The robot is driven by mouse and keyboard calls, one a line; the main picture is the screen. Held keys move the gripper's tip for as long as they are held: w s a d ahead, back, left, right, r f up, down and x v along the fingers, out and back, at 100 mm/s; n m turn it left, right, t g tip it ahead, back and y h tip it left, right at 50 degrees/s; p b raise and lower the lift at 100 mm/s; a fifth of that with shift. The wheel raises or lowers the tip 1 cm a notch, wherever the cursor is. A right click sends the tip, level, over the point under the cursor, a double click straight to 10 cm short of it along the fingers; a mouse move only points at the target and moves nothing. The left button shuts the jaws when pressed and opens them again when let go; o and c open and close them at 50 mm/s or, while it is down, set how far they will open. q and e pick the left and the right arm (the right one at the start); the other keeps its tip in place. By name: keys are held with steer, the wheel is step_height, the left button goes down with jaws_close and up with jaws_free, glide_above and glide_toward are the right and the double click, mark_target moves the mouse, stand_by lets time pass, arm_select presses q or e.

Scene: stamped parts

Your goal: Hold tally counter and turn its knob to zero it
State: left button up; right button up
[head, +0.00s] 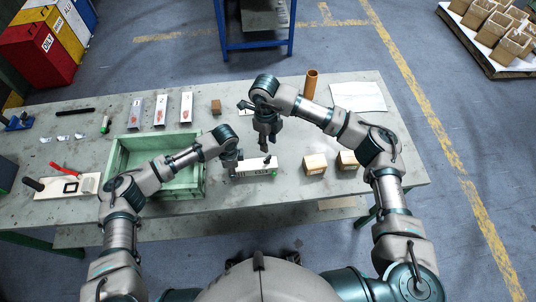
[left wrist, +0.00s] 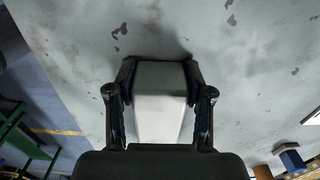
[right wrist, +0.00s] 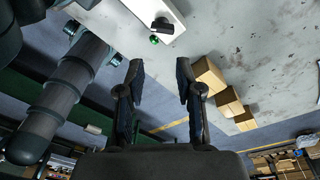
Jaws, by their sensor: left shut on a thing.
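The tally counter (head: 247,172) is a long pale block lying on the grey table, with a black knob and a green button near its right end. My left gripper (head: 231,164) is shut on the counter's left end; the left wrist view shows the pale body (left wrist: 160,100) between both fingers. In the right wrist view the counter (right wrist: 143,10) shows its black knob (right wrist: 162,24) and green button (right wrist: 154,40). My right gripper (head: 266,146) points down above the counter's right part. Its fingers (right wrist: 160,72) are apart with nothing between them. The counter's digits are not readable.
A green tray (head: 199,191) stands left of the counter, under my left arm. A brown cylinder (head: 310,84) and white sheet (head: 358,97) are farther back. A board with a red-handled tool (head: 85,185) lies far left.

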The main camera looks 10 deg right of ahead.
mark_target(268, 157)
steer(key=w+d+r+n+g+y, duration=0.1)
steer(key=w+d+n+y, duration=0.25)
steer(key=n, duration=1.25)
steer(key=shift+y, duration=0.25)
steer(key=x, duration=1.1)
steer(key=shift+s+f, duration=0.35)
steer(key=shift+s, duration=0.15)
jaws_close()
